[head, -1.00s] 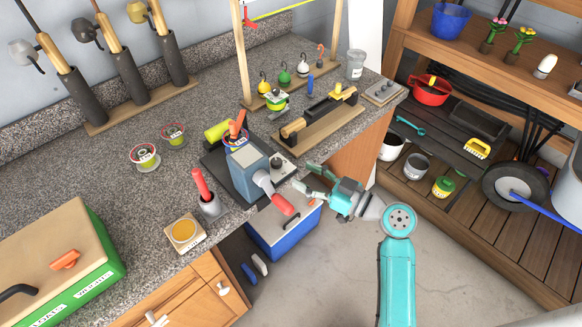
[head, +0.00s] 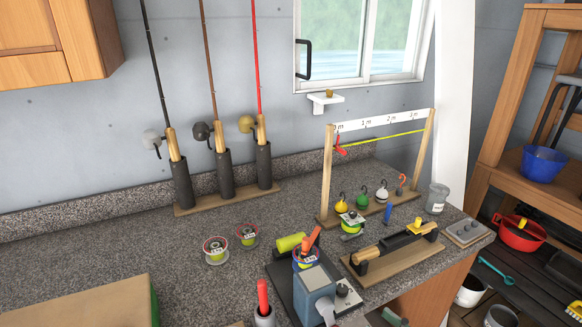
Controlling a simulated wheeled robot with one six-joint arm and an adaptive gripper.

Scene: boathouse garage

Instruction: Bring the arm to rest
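Only a small teal-grey bit of my gripper (head: 393,317) shows at the bottom edge of the head view, right of the blue-grey device on the counter. The rest of my gripper and my arm are below the picture. Whether the fingers are apart cannot be seen, and no held object shows.
The granite counter (head: 110,245) holds a blue-grey device (head: 316,290), a red-handled tool (head: 263,298), two line spools (head: 215,250), a wooden stand with a black bar (head: 395,250) and a rod rack (head: 228,196). A wooden shelf unit (head: 515,90) stands at the right.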

